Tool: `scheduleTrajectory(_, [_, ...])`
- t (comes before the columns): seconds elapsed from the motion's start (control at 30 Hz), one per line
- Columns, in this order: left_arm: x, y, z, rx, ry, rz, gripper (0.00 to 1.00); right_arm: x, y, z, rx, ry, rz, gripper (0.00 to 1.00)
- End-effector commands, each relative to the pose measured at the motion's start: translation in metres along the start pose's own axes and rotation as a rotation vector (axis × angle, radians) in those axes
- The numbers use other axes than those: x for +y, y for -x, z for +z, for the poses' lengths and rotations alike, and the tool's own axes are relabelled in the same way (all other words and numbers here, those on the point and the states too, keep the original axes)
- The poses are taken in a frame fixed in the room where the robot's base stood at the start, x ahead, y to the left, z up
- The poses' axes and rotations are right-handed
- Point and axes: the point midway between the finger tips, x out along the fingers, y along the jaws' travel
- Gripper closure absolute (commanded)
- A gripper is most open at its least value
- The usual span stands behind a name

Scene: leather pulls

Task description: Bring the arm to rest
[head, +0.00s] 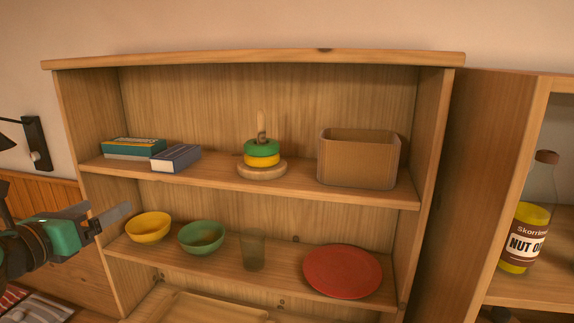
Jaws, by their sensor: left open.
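My left gripper (108,216) comes in from the left edge, in front of the left side of the wooden shelf unit (250,57). Its fingers point right, close to the yellow bowl (148,227) in the picture. It is open and I see nothing between its fingers. Whether it touches the shelf's side cannot be told. My right gripper is not in the view.
The lower shelf holds a green bowl (201,237), a glass (252,250) and a red plate (342,272). A bottle (524,238) stands in the right cabinet.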

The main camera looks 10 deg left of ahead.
Motion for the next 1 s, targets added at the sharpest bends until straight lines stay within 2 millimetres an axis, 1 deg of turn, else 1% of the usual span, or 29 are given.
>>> scheduleTrajectory(0.03, [-0.003,-0.004,-0.007,0.005,0.03,-0.007,0.13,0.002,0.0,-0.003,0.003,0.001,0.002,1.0])
scheduleTrajectory(0.17, [-0.01,-0.012,-0.023,0.012,0.117,-0.015,0.13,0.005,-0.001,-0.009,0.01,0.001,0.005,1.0])
scheduleTrajectory(0.27, [-0.016,-0.019,-0.039,0.02,0.202,-0.019,0.13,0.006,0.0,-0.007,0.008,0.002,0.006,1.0])
scheduleTrajectory(0.37, [-0.024,-0.028,-0.06,0.031,0.319,-0.02,0.13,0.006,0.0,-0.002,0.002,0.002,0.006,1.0])
scheduleTrajectory(0.5, [-0.037,-0.038,-0.098,0.053,0.532,-0.002,0.13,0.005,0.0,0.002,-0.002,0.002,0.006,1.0])
scheduleTrajectory(0.7, [-0.052,-0.044,-0.154,0.086,0.849,0.065,0.13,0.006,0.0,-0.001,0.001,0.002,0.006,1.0])
scheduleTrajectory(0.87, [-0.061,-0.041,-0.199,0.111,1.102,0.155,0.13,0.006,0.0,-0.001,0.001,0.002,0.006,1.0])
scheduleTrajectory(1.0, [-0.067,-0.033,-0.24,0.129,1.321,0.26,0.13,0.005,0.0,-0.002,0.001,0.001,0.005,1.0])
